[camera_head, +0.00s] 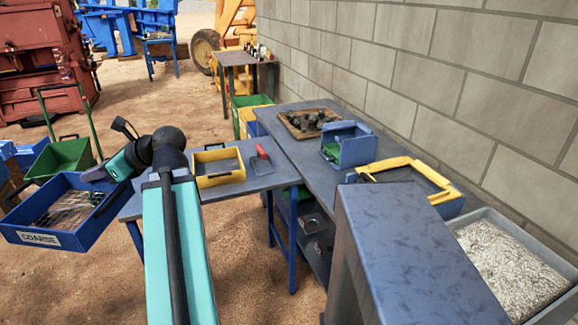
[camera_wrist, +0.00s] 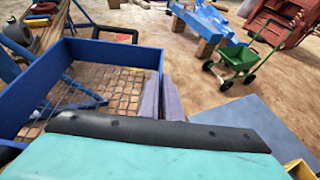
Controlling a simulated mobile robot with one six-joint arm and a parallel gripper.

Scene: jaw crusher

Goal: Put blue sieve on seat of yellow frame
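The blue sieve (camera_head: 85,228) is a square blue tray with a wire mesh floor and a white label reading "COARSE". It is in the air at the left of the head view, beyond the table's left edge. My gripper (camera_head: 97,172) is shut on its wall; in the wrist view the fingers (camera_wrist: 162,100) pinch the wall, and the sieve (camera_wrist: 105,52) fills the left side. Another yellow frame (camera_head: 441,182) sits on the long bench at right. I cannot tell which has the seat.
A red-handled tool (camera_head: 262,163) lies beside the near yellow frame. A blue-green box (camera_head: 347,150) and a tray of dark rocks (camera_head: 307,122) stand on the long bench. A green cart (camera_head: 62,155) stands behind the sieve. A gravel bin (camera_head: 510,270) is at lower right.

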